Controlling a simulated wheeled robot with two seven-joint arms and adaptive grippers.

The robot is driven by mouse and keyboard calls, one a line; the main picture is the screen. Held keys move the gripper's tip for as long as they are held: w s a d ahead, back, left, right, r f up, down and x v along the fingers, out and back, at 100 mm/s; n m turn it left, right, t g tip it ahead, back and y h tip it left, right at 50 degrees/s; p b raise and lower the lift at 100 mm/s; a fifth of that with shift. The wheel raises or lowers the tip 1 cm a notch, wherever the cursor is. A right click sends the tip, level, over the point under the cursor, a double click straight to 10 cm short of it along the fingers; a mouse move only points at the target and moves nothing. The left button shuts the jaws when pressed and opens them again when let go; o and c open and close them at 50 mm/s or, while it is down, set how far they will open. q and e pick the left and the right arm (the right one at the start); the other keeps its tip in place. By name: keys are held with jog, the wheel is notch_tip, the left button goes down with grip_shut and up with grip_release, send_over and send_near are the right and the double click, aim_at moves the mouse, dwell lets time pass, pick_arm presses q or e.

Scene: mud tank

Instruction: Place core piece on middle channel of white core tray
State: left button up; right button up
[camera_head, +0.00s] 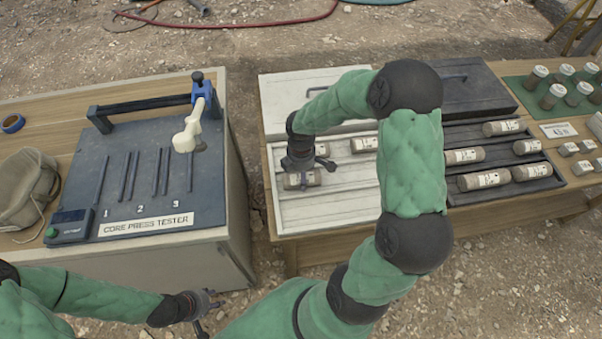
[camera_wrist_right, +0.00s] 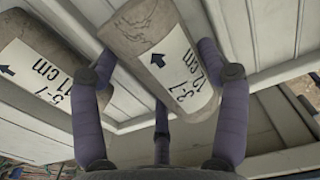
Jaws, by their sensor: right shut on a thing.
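The white core tray (camera_head: 338,210) stands on the wooden table in the middle of the head view, with long channels running across it. My right gripper (camera_head: 303,168) is over its left part. In the right wrist view its fingers are shut around a grey-brown core piece (camera_wrist_right: 150,28) labelled 3-7, 12 cm. In the head view a labelled core piece (camera_head: 302,181) shows just under this gripper. Another core piece (camera_wrist_right: 28,62), labelled 11 cm, lies beside the held one. My right arm hides the tray's right part. My left gripper (camera_head: 212,309) is open and empty at the bottom.
The core press tester (camera_head: 225,200) stands left, with a bag (camera_head: 27,188) beside it. A dark tray (camera_head: 545,160) with several cores lies right of the white tray. Another core piece (camera_head: 363,144) lies at the white tray's back. Several capped jars (camera_head: 552,96) stand far right.

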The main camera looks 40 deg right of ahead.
jog(key=o, duration=1.7)
notch_tip(320, 180, up, 12)
jog(key=p, duration=0.5)
jog(key=shift+r, duration=0.15)
